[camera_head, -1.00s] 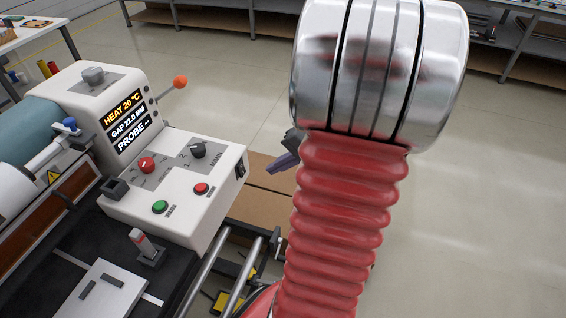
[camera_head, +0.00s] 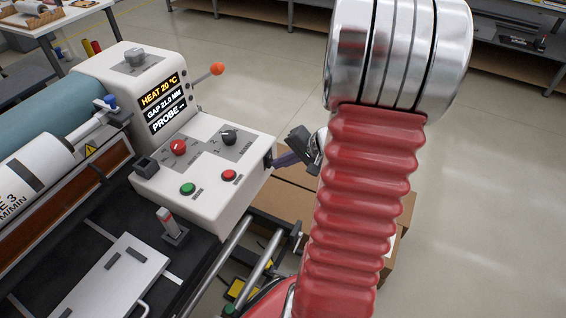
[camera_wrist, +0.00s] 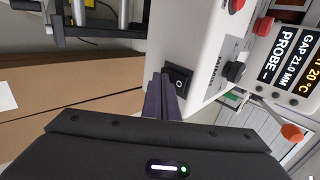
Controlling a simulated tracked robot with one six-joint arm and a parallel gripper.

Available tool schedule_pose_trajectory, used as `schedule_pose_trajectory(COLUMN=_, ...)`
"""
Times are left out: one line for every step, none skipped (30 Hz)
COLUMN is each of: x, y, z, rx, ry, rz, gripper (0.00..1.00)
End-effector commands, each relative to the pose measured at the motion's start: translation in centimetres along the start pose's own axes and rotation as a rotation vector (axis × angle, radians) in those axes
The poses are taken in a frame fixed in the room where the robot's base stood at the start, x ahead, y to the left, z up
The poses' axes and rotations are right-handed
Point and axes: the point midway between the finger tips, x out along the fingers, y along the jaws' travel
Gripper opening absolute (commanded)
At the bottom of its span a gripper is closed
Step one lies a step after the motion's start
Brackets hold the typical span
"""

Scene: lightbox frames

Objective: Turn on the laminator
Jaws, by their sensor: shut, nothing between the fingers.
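The laminator's white control box (camera_head: 225,205) stands left of centre in the head view, with its display reading HEAT 20 °C, GAP 21.0 MM and PROBE --. A black rocker switch (camera_wrist: 180,77) sits on the box's side face in the wrist view. My gripper (camera_head: 277,162) is at that side face, its fingers shut and empty. In the wrist view the shut purple fingertips (camera_wrist: 159,82) are just left of the switch, very close to it. I cannot tell whether they touch it. The switch's pressed side is too small to tell.
The box top carries a green button (camera_head: 188,189), a red button (camera_head: 229,175), a red knob (camera_head: 178,147) and a black knob (camera_head: 229,137). An orange-tipped lever (camera_head: 217,69) sticks out behind. Cardboard boxes (camera_head: 290,204) lie below my gripper. Open floor is at right.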

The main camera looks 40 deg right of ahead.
Motion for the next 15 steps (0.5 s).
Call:
schedule_pose_trajectory(x=-0.01, y=0.01, z=0.0, rx=0.0, ry=0.0, rz=0.0, gripper=0.0)
schedule_pose_trajectory(x=-0.01, y=0.01, z=0.0, rx=0.0, ry=0.0, rz=0.0, gripper=0.0)
schedule_pose_trajectory(x=0.01, y=0.0, z=0.0, rx=0.0, ry=0.0, rz=0.0, gripper=0.0)
schedule_pose_trajectory(x=0.08, y=-0.02, z=0.01, rx=0.0, ry=0.0, rz=0.0, gripper=0.0)
schedule_pose_trajectory(x=0.21, y=-0.06, z=0.03, rx=0.0, ry=-0.001, rz=0.0, gripper=0.0)
schedule_pose_trajectory(x=0.33, y=-0.1, z=0.02, rx=-0.001, ry=-0.001, rz=0.0, gripper=0.0)
schedule_pose_trajectory(x=0.28, y=-0.09, z=0.0, rx=-0.001, ry=0.0, rz=0.0, gripper=0.0)
schedule_pose_trajectory(x=0.27, y=-0.09, z=0.0, rx=0.0, ry=0.0, rz=0.0, gripper=0.0)
schedule_pose_trajectory(x=0.26, y=-0.09, z=0.0, rx=0.0, ry=0.0, rz=0.0, gripper=0.0)
schedule_pose_trajectory(x=0.26, y=-0.08, z=0.0, rx=0.0, ry=0.0, rz=0.0, gripper=0.0)
schedule_pose_trajectory(x=0.26, y=-0.09, z=0.0, rx=0.0, ry=0.0, rz=0.0, gripper=0.0)
schedule_pose_trajectory(x=0.25, y=-0.09, z=0.0, rx=0.0, ry=0.0, rz=0.0, gripper=0.0)
schedule_pose_trajectory(x=0.24, y=-0.11, z=0.0, rx=0.0, ry=0.0, rz=0.0, gripper=0.0)
schedule_pose_trajectory(x=0.21, y=-0.13, z=-0.01, rx=0.0, ry=0.0, rz=0.0, gripper=0.0)
schedule_pose_trajectory(x=0.16, y=-0.19, z=-0.01, rx=0.0, ry=0.0, rz=0.0, gripper=0.0)
